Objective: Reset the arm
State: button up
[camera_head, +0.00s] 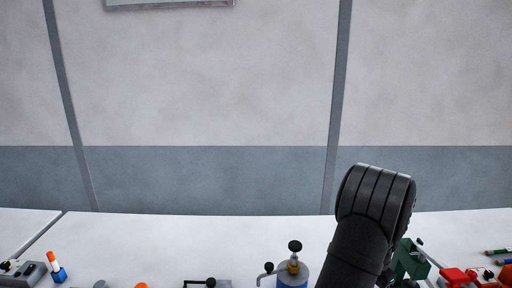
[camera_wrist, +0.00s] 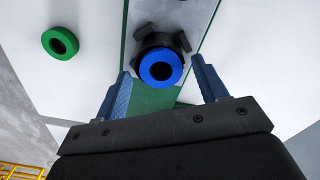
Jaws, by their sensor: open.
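In the wrist view my gripper (camera_wrist: 162,92) is open, with its two blue fingers apart. A blue ring-shaped wheel (camera_wrist: 160,68) with a dark centre shows between and beyond the fingertips. It sits in front of a black knobbed part (camera_wrist: 162,42); I cannot tell whether the fingers touch either one. A green ring-shaped wheel (camera_wrist: 60,43) lies on the white surface to the left, apart from the gripper. In the head view my black arm rises at the lower right, and the gripper itself is out of that picture.
In the head view a white table (camera_head: 190,228) runs along the bottom. On it stand a blue and grey canister (camera_head: 292,270), a green part (camera_head: 410,262), red parts (camera_head: 458,277) and an orange-tipped blue piece (camera_head: 56,268). The table's back strip is clear before the wall.

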dwell(0.3)
notch_tip(320, 180, up, 18)
jog(key=f, duration=0.1)
notch_tip(320, 180, down, 16)
jog(key=shift+f, duration=0.15)
notch_tip(320, 180, up, 7)
jog(key=s+f+m, duration=0.1)
jog(key=s+m, duration=0.1)
jog(key=s, duration=0.9)
jog(key=shift+s+d+m, duration=0.3)
jog(key=shift+d, duration=0.1)
jog(key=shift+o, duration=0.4)
